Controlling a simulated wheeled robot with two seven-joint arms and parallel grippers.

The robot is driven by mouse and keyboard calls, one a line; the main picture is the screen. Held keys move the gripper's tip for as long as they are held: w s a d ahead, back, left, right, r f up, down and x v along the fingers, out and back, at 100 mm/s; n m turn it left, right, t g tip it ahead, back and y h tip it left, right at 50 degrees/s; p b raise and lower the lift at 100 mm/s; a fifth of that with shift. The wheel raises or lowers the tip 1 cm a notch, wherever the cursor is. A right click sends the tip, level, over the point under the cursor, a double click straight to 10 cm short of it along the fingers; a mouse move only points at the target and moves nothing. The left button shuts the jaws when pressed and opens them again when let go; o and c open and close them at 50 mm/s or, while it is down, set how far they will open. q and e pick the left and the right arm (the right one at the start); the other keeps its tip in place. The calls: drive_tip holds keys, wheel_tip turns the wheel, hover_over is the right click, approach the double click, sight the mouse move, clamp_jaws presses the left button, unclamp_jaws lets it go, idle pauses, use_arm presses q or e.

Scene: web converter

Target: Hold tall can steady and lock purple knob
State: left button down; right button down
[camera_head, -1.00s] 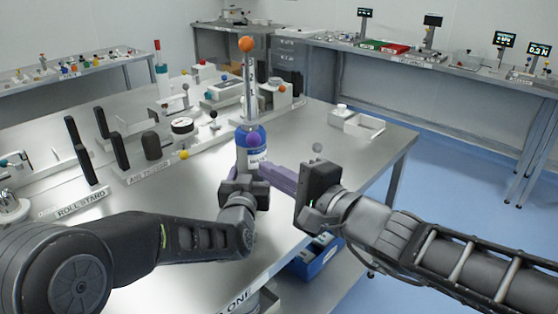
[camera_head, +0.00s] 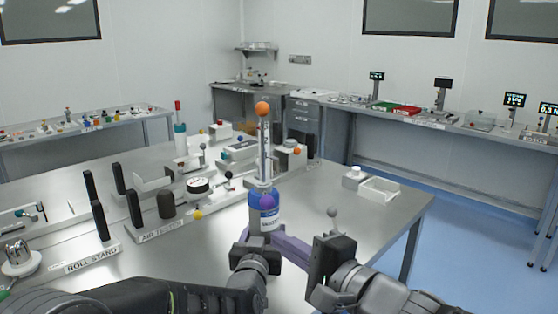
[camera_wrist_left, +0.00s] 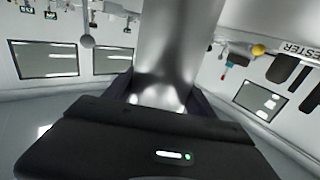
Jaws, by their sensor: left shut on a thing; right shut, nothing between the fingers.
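My right gripper (camera_head: 318,262) is to the right, shut and empty, apart from the knob.
The air tester (camera_head: 160,237) and roll stand (camera_head: 92,266) are to the left. A white tray (camera_head: 380,191) lies at the right; table between it and the can is bare.

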use_arm(q)
drive_tip(key=shift+r, duration=0.15)
drive_tip(key=shift+c, duration=1.1)
unclamp_jaws()
drive_tip(key=shift+s, duration=0.1)
drive_tip(key=s+a, duration=0.1)
drive_tip(key=s, duration=1)
drive_tip(key=shift+s+a, duration=0.35)
